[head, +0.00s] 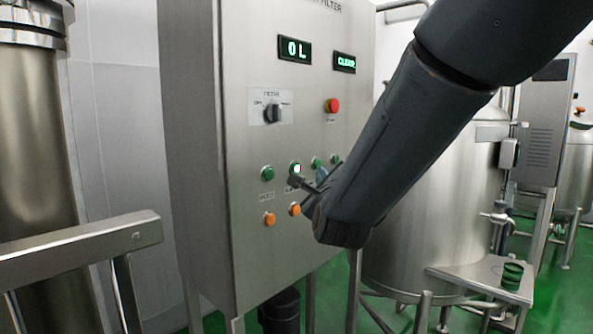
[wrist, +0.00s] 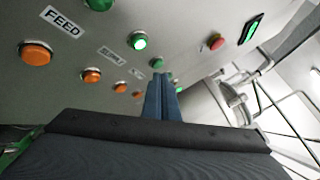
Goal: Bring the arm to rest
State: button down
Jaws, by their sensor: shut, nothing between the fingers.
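My arm reaches in from the upper right of the head view. My gripper (head: 297,183) is at the button rows of the steel control panel (head: 235,130), in front of the panel's face. In the wrist view my gripper (wrist: 161,80) shows as two blue-grey fingers side by side, shut and empty. A lit green button (wrist: 138,41) is just left of and above the fingertips. Another green button (wrist: 157,63) is close to the tips; I cannot tell whether they touch it. My arm hides part of the panel's right side in the head view.
The panel has a "0 L" display (head: 295,49), a "CLEAR" display (head: 344,62), a rotary switch (head: 272,113), a red button (head: 332,105) and orange buttons (head: 269,219). A steel tank (head: 430,225) stands behind my arm. A metal rail (head: 80,245) is at the lower left.

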jog(key=s+d+f+n+g, duration=0.3)
jog(key=f+n, duration=0.1)
jog(key=f, duration=0.3)
jog(key=s+d+f+n+g, duration=0.3)
jog(key=f+n, duration=0.2)
jog(key=f, duration=0.1)
jog(key=s+d+f+n+g, duration=0.3)
jog(key=d+f+n, duration=0.1)
jog(key=f, duration=0.3)
jog(key=s+d+f+n+g, duration=0.3)
jog(key=s+n, duration=0.1)
jog(key=s, duration=0.3)
jog(key=s+d+f+n+g+h, duration=0.1)
jog(key=s+d+f+n+g, duration=0.2)
jog(key=s, duration=0.4)
jog(key=s+d+f+n+g+h, duration=0.1)
jog(key=s+d+f+n+g, duration=0.1)
jog(key=s, duration=0.5)
notch_tip(320, 180, down, 3)
jog(key=d+n, duration=0.1)
jog(key=n, duration=0.2)
jog(key=shift+s+r+g, duration=0.2)
jog(key=shift+s+g, duration=0.05)
jog(key=shift+g, duration=0.15)
